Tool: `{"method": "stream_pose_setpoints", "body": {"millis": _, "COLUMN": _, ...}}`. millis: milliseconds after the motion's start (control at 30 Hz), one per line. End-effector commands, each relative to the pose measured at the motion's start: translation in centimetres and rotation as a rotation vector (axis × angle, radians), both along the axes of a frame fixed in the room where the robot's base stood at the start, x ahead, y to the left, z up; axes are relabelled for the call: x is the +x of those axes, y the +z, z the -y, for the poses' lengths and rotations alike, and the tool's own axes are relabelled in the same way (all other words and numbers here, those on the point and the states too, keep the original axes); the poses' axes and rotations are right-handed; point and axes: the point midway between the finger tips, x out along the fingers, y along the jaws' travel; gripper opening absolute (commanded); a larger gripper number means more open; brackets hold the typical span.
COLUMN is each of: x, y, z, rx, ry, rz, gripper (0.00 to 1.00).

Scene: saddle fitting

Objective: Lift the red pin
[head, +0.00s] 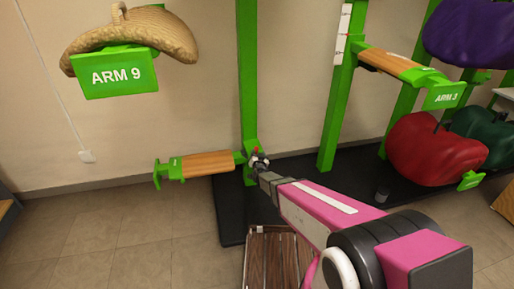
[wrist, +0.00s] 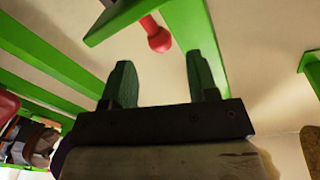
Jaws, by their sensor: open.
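The red pin (wrist: 158,38) has a round knob and a short shaft that meets a green post part at the top of the wrist view. My gripper (wrist: 161,62) is open, with its two dark green fingers apart. The pin's knob shows just beyond the fingertips, roughly centred in the gap, and nothing is between the fingers. In the head view my gripper (head: 259,160) is at the green post, beside the low wooden-topped saddle arm (head: 207,164). Small red spots show at the gripper there, too small to tell apart.
A tan saddle (head: 132,37) rests on the arm labelled ARM 9 at upper left. The bare ARM 3 (head: 391,63) sticks out at right. Red (head: 434,150), purple and green saddles hang further right. A wooden slatted thing (head: 279,262) stands below my arm. The floor at left is clear.

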Motion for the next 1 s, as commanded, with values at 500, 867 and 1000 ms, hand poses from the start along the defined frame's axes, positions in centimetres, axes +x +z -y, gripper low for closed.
{"method": "stream_pose_setpoints", "body": {"millis": 500, "x": 7.3, "y": 0.0, "z": -0.9, "rx": -0.001, "ry": 0.001, "rz": -0.003, "gripper": 0.54}}
{"method": "stream_pose_setpoints", "body": {"millis": 867, "x": 7.3, "y": 0.0, "z": -0.9, "rx": -0.001, "ry": 0.001, "rz": -0.003, "gripper": 0.18}}
{"method": "stream_pose_setpoints", "body": {"millis": 1000, "x": 7.3, "y": 0.0, "z": -0.9, "rx": -0.001, "ry": 0.001, "rz": -0.003, "gripper": 0.00}}
